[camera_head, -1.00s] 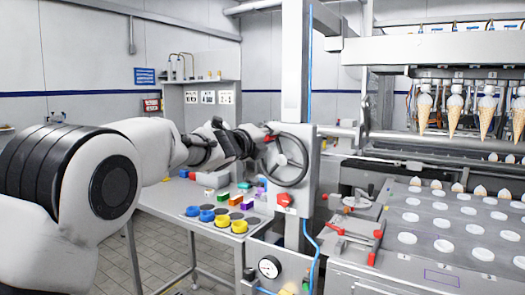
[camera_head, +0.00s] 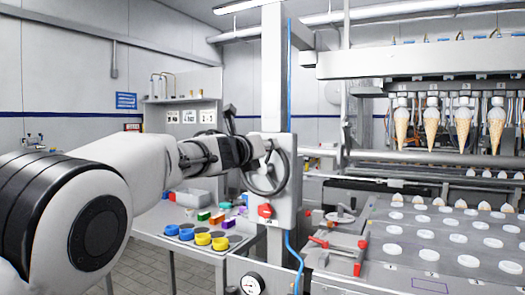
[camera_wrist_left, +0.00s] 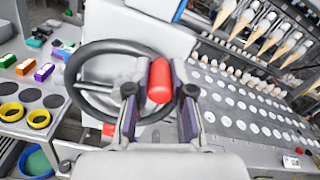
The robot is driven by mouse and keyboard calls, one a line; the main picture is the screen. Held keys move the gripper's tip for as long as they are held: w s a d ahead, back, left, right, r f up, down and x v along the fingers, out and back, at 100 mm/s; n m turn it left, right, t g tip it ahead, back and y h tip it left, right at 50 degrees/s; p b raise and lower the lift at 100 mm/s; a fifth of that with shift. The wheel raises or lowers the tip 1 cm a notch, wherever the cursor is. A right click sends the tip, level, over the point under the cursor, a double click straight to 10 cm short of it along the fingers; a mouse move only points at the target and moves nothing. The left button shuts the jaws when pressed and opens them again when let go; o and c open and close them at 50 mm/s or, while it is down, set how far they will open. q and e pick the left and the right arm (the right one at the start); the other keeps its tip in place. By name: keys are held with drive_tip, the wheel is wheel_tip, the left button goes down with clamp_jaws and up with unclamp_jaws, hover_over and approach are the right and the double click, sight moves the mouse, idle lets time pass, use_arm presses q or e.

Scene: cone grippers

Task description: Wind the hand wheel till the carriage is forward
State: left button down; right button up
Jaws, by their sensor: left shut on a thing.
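The dark hand wheel (camera_head: 283,172) stands upright on a grey box on a post, right of the work table. My left gripper (camera_head: 262,148) is at the upper part of its rim. In the left wrist view, the wheel (camera_wrist_left: 72,92) shows behind the fingers, and its red handle (camera_wrist_left: 160,80) sits between the two fingertips of my gripper (camera_wrist_left: 160,92), which is shut on it. The carriage (camera_head: 430,62) is the pale beam at upper right, with a row of hanging ice cream cones (camera_head: 432,125). My right gripper is not in view.
A tray plate (camera_head: 400,270) with rows of white discs lies below the cones. Red-handled clamps (camera_head: 340,245) sit at its left edge. The table (camera_head: 160,220) at left carries coloured blocks and blue and yellow rings (camera_head: 203,239). A gauge (camera_head: 252,284) is below the wheel.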

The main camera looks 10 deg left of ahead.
use_arm(q)
drive_tip(key=shift+d+f, duration=0.15)
drive_tip(key=c, duration=1)
unclamp_jaws()
drive_tip(key=shift+s, duration=0.15)
drive_tip(key=shift+s+a, duration=0.2)
drive_tip(key=shift+s, duration=0.15)
drive_tip(key=v, duration=1.1)
